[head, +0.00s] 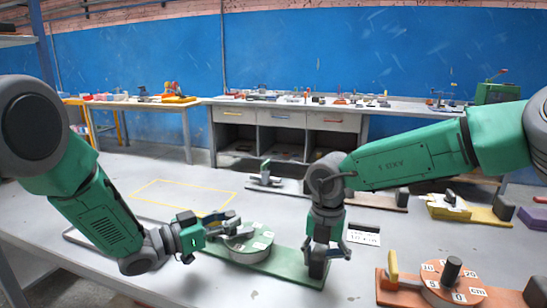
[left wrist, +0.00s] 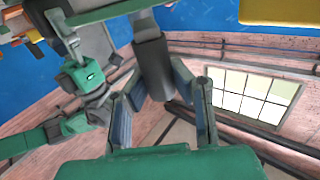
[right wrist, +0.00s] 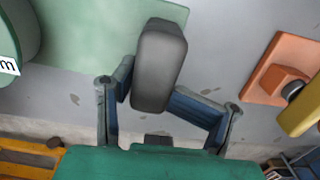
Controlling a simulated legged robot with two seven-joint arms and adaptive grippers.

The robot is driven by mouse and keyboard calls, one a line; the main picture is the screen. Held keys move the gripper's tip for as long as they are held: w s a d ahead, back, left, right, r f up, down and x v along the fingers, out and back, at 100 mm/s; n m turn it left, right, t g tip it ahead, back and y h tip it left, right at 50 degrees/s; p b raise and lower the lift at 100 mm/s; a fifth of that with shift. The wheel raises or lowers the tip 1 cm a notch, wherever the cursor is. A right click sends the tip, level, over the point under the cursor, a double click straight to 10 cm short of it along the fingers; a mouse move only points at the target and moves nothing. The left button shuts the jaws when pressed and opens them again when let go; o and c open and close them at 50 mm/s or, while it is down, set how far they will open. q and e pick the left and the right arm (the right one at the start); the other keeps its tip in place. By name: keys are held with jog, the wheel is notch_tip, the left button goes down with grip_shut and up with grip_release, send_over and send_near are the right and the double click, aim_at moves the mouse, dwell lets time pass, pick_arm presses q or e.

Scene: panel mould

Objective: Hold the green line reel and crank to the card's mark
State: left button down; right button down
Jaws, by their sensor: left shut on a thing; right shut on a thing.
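The green line reel (head: 249,249) lies on the table, a round drum with white number labels on a green base board (head: 285,263). My left gripper (head: 236,229) is shut on its crank at the drum's top; a dark grey knob (left wrist: 153,65) stands between its fingers in the left wrist view. My right gripper (head: 318,258) is shut on the dark grey block (right wrist: 160,65) at the board's right end. The drum's edge (right wrist: 15,40) shows in the right wrist view. The small white card (head: 362,238) lies behind the right gripper; its print is too small to read surely.
An orange reel (head: 440,299) with a dark crank knob and number labels stands at the front right. A yellow reel base (head: 480,215) and other boards lie behind it. A yellow outline (head: 160,183) marks bare table at the left. Cluttered benches stand behind.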

pick_arm(q)
jog(key=shift+w+a+m+g, duration=0.1)
jog(key=shift+w+m+g, duration=0.1)
jog(key=shift+m+g, duration=0.1)
jog(key=m+g+h, duration=0.1)
jog(key=w+m+g+h, duration=0.1)
jog(key=g, duration=0.1)
jog(key=shift+w+m+g+h, duration=0.25)
jog(key=shift+m+g, duration=0.6)
jog(key=shift+g, duration=0.4)
jog(key=shift+w+m+g+h, duration=0.25)
jog(key=shift+m+g, duration=0.6)
jog(key=shift+g, duration=0.7)
jog(key=shift+s, duration=0.1)
jog(key=c, duration=1.3)
grip_release()
jog(key=shift+c, duration=0.2)
jog(key=shift+f, duration=0.1)
jog(key=s+a, duration=0.1)
jog(key=a, duration=1.1)
jog(key=shift+s+r, duration=0.15)
jog(key=shift+r, duration=0.05)
